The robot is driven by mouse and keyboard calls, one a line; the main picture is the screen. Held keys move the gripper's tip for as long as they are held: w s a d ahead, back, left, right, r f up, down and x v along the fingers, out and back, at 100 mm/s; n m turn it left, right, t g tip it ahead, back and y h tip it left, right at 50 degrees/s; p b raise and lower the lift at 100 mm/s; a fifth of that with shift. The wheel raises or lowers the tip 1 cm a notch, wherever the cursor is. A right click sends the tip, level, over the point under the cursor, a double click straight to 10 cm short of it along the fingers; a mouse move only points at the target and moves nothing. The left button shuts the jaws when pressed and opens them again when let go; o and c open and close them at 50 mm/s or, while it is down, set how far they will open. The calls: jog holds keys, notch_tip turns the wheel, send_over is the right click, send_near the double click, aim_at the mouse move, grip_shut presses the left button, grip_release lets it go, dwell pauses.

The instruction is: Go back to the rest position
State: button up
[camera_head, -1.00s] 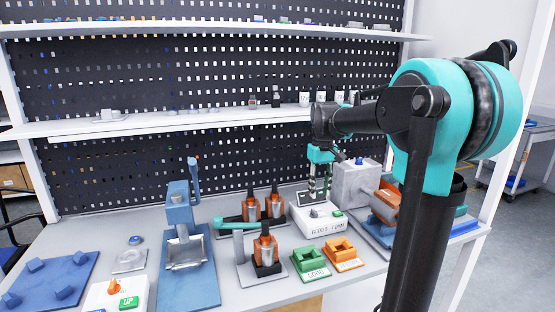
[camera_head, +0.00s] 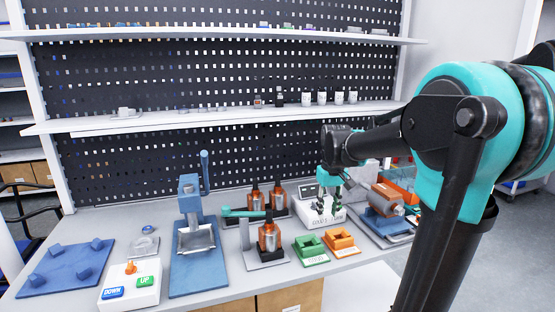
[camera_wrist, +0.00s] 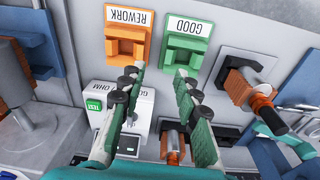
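My gripper (camera_wrist: 157,78) is open, with its two green fingers apart and nothing visible between them. In the head view my gripper (camera_head: 332,203) hangs above the bench, overlapping the white ohm tester (camera_head: 308,218). In the wrist view the tester (camera_wrist: 141,142) is partly hidden behind the left finger. Beyond the fingertips lie the orange REWORK fixture (camera_wrist: 126,36) and the green GOOD fixture (camera_wrist: 186,42); both look empty. My arm reaches in from the right of the head view, bent at the elbow.
A blue press (camera_head: 190,235) and a white UP/DOWN button box (camera_head: 128,292) stand left of several orange-and-black parts (camera_head: 268,238). A blue plate (camera_head: 62,270) lies at the far left. A shelf (camera_head: 210,116) runs above the bench. Open floor shows at right.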

jog(key=s+d+f+m+t, duration=0.3)
jog(key=s+f, duration=1.3)
jog(key=s, duration=0.2)
jog(key=shift+s+f, duration=0.25)
jog(key=shift+s, duration=0.1)
jog(key=shift+a, duration=0.1)
